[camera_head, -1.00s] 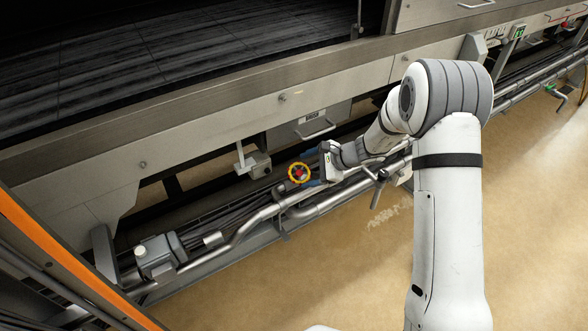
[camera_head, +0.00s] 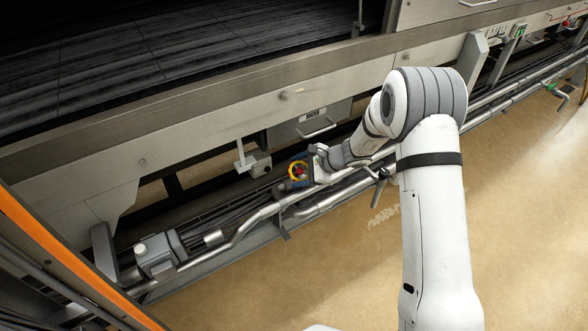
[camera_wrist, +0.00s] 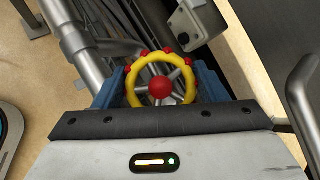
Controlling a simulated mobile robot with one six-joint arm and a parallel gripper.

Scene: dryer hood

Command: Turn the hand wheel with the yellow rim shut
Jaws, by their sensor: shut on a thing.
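The hand wheel has a yellow rim, a red hub and grey spokes, and sits by the pipes below the machine's side panel. It shows in the head view (camera_head: 298,170) and larger in the wrist view (camera_wrist: 160,87). Red marks show on the far part of its rim. My gripper (camera_head: 303,171) is at the wheel, its blue fingers on either side of the rim in the wrist view (camera_wrist: 160,88). It is shut on the wheel. The near edge of the rim is partly hidden behind my gripper's dark front edge.
Steel pipes (camera_head: 235,238) run along the machine's base beside the wheel. A grey box (camera_wrist: 195,22) is close beyond the wheel. A grey valve unit (camera_head: 155,253) stands at lower left. A handled box (camera_head: 315,124) hangs above. The tan floor at right is open.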

